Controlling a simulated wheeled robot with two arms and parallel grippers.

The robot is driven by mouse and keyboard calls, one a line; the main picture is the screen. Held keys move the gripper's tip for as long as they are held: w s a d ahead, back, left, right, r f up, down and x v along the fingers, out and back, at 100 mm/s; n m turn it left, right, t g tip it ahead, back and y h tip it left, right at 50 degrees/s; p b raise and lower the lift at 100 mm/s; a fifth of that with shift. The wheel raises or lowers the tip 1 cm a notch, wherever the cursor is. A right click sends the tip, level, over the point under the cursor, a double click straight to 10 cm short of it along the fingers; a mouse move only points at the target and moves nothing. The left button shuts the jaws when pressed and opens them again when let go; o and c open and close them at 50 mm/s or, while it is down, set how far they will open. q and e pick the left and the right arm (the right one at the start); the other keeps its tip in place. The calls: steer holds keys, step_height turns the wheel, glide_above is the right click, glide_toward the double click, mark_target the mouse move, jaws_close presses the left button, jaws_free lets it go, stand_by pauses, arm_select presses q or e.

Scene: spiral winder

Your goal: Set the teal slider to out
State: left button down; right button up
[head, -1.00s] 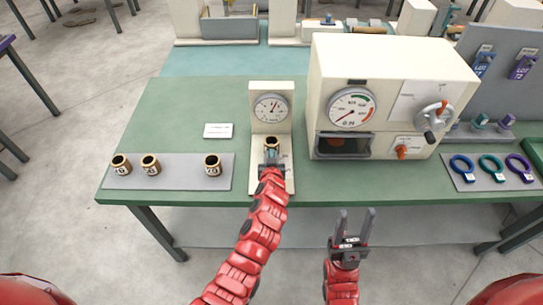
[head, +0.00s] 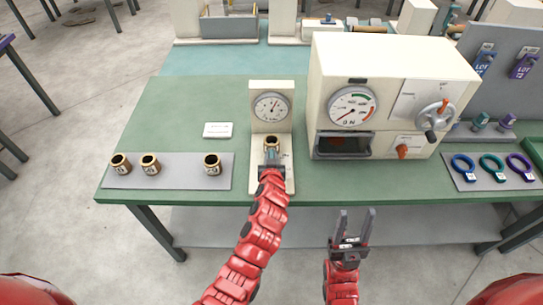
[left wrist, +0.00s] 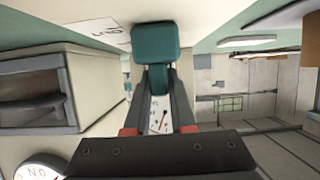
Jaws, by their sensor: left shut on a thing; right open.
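The teal slider (left wrist: 155,43) shows in the left wrist view as a block with a narrower stem. My left gripper (left wrist: 158,90) is shut on that stem. In the head view my left gripper (head: 270,163) is at the small cream gauge stand (head: 271,96), just in front of a brass cup (head: 271,143) on it. The gripper mostly hides the slider there, and I cannot tell its exact setting. My right gripper (head: 356,212) is open and empty in front of the table's front edge.
Several brass cups stand on a grey mat (head: 183,181) at the left. A large cream machine (head: 390,70) with a gauge, window and crank stands right of the stand. Coloured rings lie on a tray (head: 475,184) at the far right. The green table (head: 185,115) is clear at back left.

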arm_select(q)
steer(key=s+b, duration=0.1)
steer(key=s, duration=0.1)
steer(key=s+b, duration=0.2)
steer(key=s, duration=0.1)
steer(key=shift+f, duration=0.2)
steer(key=shift+s, duration=0.2)
steer(key=c, duration=1.1)
jaws_free()
steer(key=o, duration=0.3)
steer(key=shift+s+r, duration=0.15)
steer(key=shift+o, duration=0.2)
